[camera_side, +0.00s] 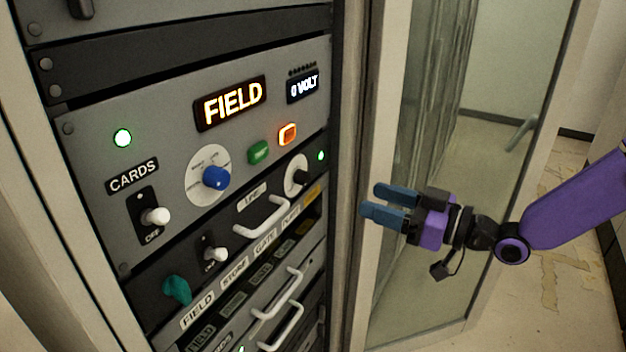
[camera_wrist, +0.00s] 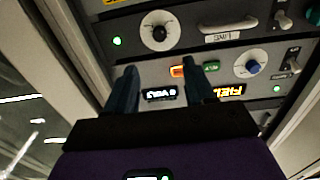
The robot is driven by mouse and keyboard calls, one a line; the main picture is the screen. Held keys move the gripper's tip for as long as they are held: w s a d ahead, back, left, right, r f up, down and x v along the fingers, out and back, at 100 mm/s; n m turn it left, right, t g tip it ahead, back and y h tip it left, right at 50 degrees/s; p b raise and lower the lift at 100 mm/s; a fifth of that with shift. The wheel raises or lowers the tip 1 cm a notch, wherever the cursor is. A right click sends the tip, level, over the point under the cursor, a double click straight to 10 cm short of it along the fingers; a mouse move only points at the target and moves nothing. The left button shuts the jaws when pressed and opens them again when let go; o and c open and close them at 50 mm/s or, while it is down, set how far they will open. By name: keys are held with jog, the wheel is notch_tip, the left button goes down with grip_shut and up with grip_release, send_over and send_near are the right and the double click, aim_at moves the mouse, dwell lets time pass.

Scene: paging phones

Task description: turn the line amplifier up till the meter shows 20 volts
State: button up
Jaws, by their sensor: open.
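The line amplifier is the dark panel labelled LINE (camera_side: 251,198), with a black knob on a white dial (camera_side: 297,175) at its right end. The knob also shows in the wrist view (camera_wrist: 158,31), which sees the rack upside down. The meter (camera_side: 303,86) at the upper right of the grey panel reads 0 VOLT; it also shows in the wrist view (camera_wrist: 160,94). My gripper (camera_side: 372,200) is open and empty, to the right of the rack and apart from the knob. In the wrist view its fingers (camera_wrist: 160,68) point toward the panels.
The grey panel above holds a lit FIELD sign (camera_side: 235,103), a blue knob (camera_side: 216,178), a green button (camera_side: 259,152), a lit orange button (camera_side: 288,133) and a CARDS switch (camera_side: 155,216). A handle (camera_side: 262,217) juts from the LINE panel. A glass door (camera_side: 440,150) stands open at right.

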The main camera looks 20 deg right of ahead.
aim_at(307, 179)
jog(key=x, duration=1.3)
jog(key=shift+w+a, duration=0.1)
jog(key=shift+a, duration=0.1)
grip_shut()
